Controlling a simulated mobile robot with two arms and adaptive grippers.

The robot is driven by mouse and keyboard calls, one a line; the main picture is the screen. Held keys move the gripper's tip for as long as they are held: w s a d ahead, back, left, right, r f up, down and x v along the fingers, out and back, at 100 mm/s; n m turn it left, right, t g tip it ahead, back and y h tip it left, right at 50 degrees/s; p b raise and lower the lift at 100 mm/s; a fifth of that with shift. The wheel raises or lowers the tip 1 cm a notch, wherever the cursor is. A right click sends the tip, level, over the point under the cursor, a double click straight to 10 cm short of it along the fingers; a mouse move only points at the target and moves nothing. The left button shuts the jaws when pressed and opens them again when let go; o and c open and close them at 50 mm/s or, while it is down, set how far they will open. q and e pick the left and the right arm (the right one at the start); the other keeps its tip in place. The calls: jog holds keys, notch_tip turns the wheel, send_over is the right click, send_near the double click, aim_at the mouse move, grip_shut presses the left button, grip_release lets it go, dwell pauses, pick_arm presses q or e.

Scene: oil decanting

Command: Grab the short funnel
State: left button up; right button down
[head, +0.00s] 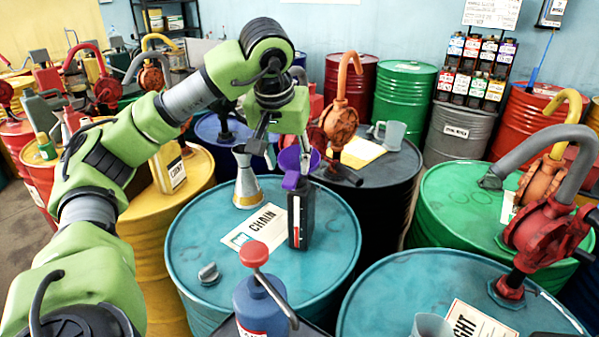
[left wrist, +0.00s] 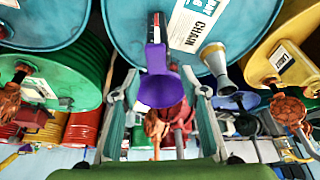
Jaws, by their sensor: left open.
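A purple funnel (head: 299,159) sits mouth up on top of a slim black bottle (head: 298,220) on the teal drum (head: 325,240) beside the CHAIN label. My left gripper (head: 282,146) is open and comes down from above at the funnel's rim. In the left wrist view the purple funnel (left wrist: 158,88) lies between the two spread fingers, with a gap on each side. A metal pourer with a flared, funnel-like top (head: 247,182) stands just left of the bottle. My right gripper is not in view.
A grey cap (head: 209,273) lies at the drum's left. An orange hand pump (head: 339,122) and a grey mug (head: 390,135) are on the dark drum behind. Green and yellow drums flank the teal one.

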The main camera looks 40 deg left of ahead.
aim_at(292, 174)
pick_arm(q)
jog(key=shift+w+f+p, duration=0.2)
jog(key=shift+f+p, duration=0.1)
jog(key=shift+f, duration=0.15)
jog(key=p+x, duration=0.1)
jog(key=x, duration=0.2)
jog(key=shift+w+f, duration=0.15)
jog(key=shift+f, duration=0.1)
jog(key=shift+w+f, duration=0.15)
jog(key=shift+f, duration=0.3)
grip_shut()
